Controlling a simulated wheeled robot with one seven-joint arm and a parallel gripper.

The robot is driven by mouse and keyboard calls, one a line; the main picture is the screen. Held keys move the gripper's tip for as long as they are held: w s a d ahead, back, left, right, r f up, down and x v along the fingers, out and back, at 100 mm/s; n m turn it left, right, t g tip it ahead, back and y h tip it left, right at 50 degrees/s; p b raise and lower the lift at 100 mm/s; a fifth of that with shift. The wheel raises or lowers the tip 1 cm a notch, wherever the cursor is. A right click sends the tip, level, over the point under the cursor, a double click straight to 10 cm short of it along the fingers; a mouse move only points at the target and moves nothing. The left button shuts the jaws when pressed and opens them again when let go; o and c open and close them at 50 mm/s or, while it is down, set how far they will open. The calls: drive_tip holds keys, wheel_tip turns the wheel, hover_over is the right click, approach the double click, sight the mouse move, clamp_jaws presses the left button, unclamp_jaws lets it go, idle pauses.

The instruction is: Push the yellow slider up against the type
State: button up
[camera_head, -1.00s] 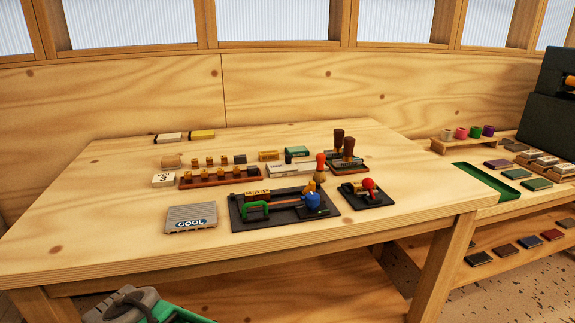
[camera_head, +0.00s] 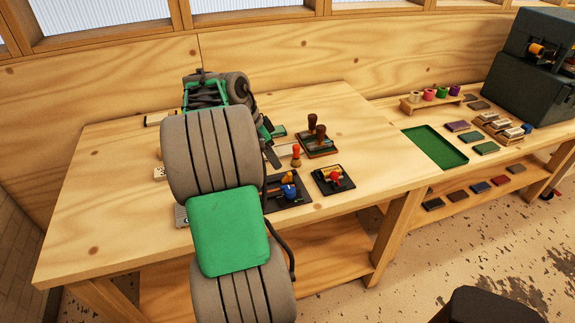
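A black tray (camera_head: 300,203) lies on the table, its left part hidden behind my arm. At its right end is a small yellow-orange piece (camera_head: 289,176), which looks like the yellow slider, just behind a blue knob (camera_head: 289,191). The type is hidden behind my arm. My gripper (camera_head: 272,157) points down above the table, left of and beyond the yellow piece in the picture, apart from it as far as I can tell. Its fingertips are small and dark, so I cannot tell whether it is open or shut.
A second black tray with a red knob (camera_head: 336,177) lies to the right. A green tray (camera_head: 436,147) is on the right-hand bench. The table's right part is clear.

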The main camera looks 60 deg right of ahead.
sight(289, 173)
drive_tip(key=shift+m, duration=0.5)
drive_tip(key=x, duration=0.2)
drive_tip(key=s+x, duration=0.1)
drive_tip(key=x, duration=0.2)
drive_tip(key=d+x, duration=0.1)
drive_tip(key=x, duration=0.2)
drive_tip(key=shift+s+d+r, duration=0.1)
drive_tip(key=shift+s, duration=0.15)
clamp_jaws()
